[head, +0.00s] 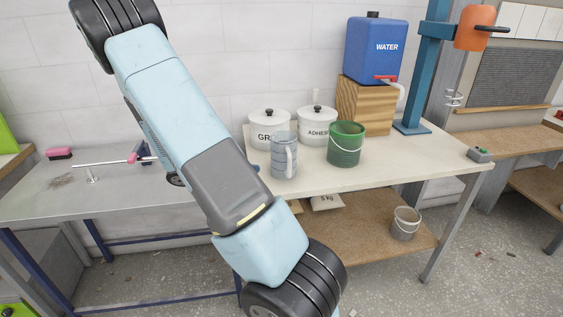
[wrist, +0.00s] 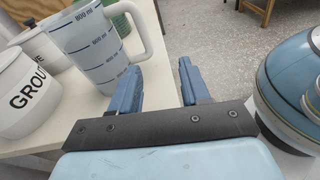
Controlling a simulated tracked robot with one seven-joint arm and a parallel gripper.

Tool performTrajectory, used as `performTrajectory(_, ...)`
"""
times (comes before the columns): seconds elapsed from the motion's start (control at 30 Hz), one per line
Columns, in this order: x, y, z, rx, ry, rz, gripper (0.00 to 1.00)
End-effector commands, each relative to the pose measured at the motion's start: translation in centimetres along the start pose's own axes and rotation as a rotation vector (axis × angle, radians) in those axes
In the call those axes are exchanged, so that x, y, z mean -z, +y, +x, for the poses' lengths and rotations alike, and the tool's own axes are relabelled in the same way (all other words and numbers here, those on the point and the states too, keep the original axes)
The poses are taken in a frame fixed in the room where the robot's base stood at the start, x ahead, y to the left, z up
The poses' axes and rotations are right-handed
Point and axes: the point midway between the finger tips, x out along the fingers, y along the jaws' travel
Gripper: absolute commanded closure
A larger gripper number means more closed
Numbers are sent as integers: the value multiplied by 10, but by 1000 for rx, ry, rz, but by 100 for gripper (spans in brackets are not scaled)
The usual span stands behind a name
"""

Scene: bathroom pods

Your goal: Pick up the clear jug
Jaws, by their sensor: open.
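The clear jug (head: 284,156) stands upright near the left front edge of the cream table. It has dark measuring bands and a white handle. In the wrist view the jug (wrist: 97,48) shows blue marks such as 800 ml, with its handle toward the upper right. My gripper (wrist: 187,75) is open and empty in the wrist view. Its two blue fingers are apart, with the left finger close to the jug's right side. I cannot tell whether they touch. The jug is not between the fingers. In the head view my gripper is hidden.
The white GROUT pot (head: 268,128) and ADHESIVE pot (head: 316,124) stand behind the jug. A green bucket (head: 346,145) is to its right. A blue WATER container (head: 376,50) sits on a wooden block (head: 365,105). A grey bucket (head: 405,223) stands on the lower shelf.

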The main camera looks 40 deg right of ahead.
Motion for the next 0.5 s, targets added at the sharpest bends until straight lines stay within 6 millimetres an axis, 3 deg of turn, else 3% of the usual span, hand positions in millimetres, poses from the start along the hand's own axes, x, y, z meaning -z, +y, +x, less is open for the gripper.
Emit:
performTrajectory(0.2, 18, 13, 5, -56, -138, -72, 54)
performTrajectory(0.37, 21, 17, 9, -70, -172, -89, 54)
performTrajectory(0.5, 18, 18, 26, -68, -177, -92, 54)
